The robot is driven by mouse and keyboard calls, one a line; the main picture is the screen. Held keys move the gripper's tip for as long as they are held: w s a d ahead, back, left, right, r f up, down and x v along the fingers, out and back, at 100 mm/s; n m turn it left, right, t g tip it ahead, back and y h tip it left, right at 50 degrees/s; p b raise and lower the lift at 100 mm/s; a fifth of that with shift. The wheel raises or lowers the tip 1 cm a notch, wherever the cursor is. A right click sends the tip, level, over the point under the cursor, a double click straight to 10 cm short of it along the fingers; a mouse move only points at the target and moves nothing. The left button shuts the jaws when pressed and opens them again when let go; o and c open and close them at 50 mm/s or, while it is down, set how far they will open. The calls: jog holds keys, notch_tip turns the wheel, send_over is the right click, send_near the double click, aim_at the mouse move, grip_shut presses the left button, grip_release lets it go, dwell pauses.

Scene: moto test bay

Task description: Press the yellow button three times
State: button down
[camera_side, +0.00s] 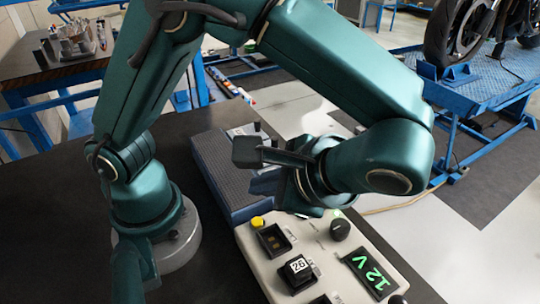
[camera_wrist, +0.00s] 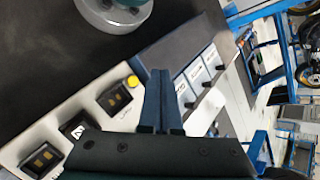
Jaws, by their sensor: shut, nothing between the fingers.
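The yellow button (camera_side: 257,222) is a small round cap at the back left corner of a pale control panel (camera_side: 255,262). In the wrist view the yellow button (camera_wrist: 133,82) shows just left of my fingertips, with a small gap in the picture. My gripper (camera_wrist: 160,72) has two blue fingers, shut and empty. In the side view my gripper (camera_side: 262,183) is partly hidden by my wrist and appears above and behind the button. The fingers do not appear to touch the button; their exact height above it is hard to tell.
Dark table lies free to the left.

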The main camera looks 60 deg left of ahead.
aim_at(257, 222)
notch_tip(257, 222, up, 4)
jog(key=shift+f, duration=0.1)
dwell(0.4)
jog(key=shift+f, duration=4.45)
jog(key=shift+f, duration=0.1)
jog(key=shift+f, duration=0.3)
